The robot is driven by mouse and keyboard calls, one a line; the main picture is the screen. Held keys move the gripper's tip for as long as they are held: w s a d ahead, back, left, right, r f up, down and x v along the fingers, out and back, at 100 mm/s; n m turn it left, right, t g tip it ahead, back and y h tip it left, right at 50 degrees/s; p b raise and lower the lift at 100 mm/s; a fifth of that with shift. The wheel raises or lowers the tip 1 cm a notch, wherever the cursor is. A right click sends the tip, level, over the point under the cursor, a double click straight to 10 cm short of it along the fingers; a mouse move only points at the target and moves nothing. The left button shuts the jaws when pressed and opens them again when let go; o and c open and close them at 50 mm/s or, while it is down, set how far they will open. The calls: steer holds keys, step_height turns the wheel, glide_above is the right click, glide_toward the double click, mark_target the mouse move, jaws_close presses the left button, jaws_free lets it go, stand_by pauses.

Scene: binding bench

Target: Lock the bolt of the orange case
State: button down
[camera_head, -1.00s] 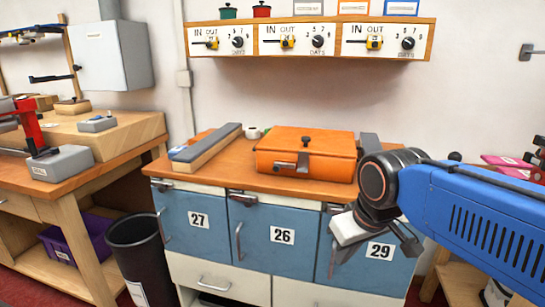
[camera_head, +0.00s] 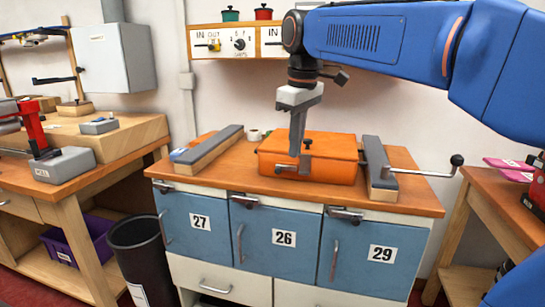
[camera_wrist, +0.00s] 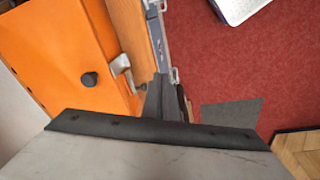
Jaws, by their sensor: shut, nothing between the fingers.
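The orange case (camera_head: 340,150) lies closed on the wooden bench top, with a dark round knob on its lid. A metal bolt (camera_head: 284,168) sits on its front face. In the wrist view the orange case (camera_wrist: 50,55) fills the left, with the silver bolt fitting (camera_wrist: 121,64) at its edge. My gripper (camera_head: 295,153) is shut and empty, pointing down at the case's front edge beside the bolt. Its fingers hide part of the lid and front. In the wrist view my fingertips (camera_wrist: 160,80) appear close to the bolt fitting; I cannot tell if they touch.
A grey-topped wooden bar (camera_head: 208,149) lies left of the case. Another grey bar (camera_head: 377,165) stands close on the right, near a crank handle (camera_head: 456,160) sticking out. A wall shelf with dials (camera_head: 238,42) hangs behind. Blue cabinet doors (camera_head: 272,240) are below the bench top.

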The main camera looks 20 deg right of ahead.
steer(key=w+a+r+n+g, duration=0.1)
steer(key=w+a+r+n, duration=0.3)
steer(key=w, duration=0.6)
step_height(320, 180, up, 2)
steer(key=shift+w+a+r+g, duration=0.2)
steer(key=shift+w+a+g, duration=0.15)
steer(key=shift+a, duration=0.6)
steer(key=shift+f, duration=0.1)
glide_above(285, 169)
steer(key=a, duration=0.5)
step_height(285, 169, down, 12)
steer(key=shift+s+d+f, duration=0.15)
steer(key=shift+d+f, duration=0.15)
steer(key=shift+d, duration=0.25)
